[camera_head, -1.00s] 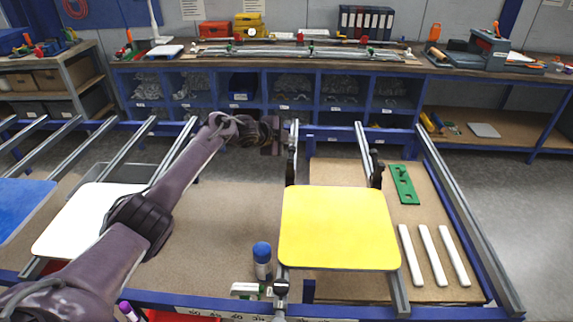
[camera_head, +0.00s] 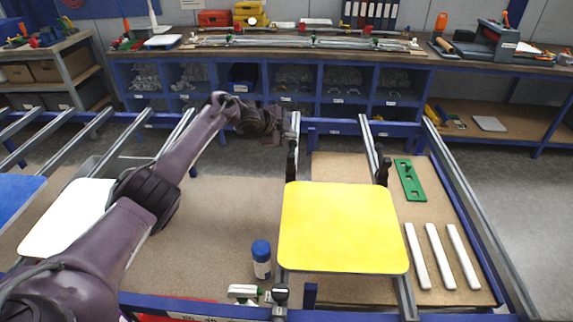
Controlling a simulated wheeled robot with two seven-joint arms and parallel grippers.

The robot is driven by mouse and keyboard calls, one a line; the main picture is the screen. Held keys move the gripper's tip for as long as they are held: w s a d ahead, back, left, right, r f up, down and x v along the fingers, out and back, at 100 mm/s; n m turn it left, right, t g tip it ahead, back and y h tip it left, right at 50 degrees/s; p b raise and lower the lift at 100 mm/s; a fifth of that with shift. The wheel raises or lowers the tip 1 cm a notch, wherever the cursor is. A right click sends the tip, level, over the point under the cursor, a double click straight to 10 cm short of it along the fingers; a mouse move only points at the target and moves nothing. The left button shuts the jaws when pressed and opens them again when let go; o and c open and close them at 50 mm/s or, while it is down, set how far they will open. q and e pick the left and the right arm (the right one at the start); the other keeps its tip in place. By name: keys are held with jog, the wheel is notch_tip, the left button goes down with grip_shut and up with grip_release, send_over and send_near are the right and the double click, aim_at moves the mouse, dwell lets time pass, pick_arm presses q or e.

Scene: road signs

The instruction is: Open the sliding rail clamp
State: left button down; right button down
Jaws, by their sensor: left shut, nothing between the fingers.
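A yellow sign plate (camera_head: 343,228) lies across two metal rails. A dark clamp (camera_head: 292,160) sits on the left rail behind the plate's far edge. Another dark clamp (camera_head: 383,171) sits on the right rail at the plate's far right side. A small clamp piece (camera_head: 280,294) sits at the near end of the left rail. My left gripper (camera_head: 287,126) is shut and empty near the far end of the left rail, beyond the left dark clamp. Its fingertips are small and dark, and I cannot tell whether they touch the rail. My right gripper is not in view.
A blue-capped bottle (camera_head: 261,260) stands left of the yellow plate. A green plate (camera_head: 409,180) and white strips (camera_head: 437,256) lie to the right. A white sign (camera_head: 70,217) lies to the left, partly behind my arm. Bare board lies between the two signs.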

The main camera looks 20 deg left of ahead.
aim_at(292, 146)
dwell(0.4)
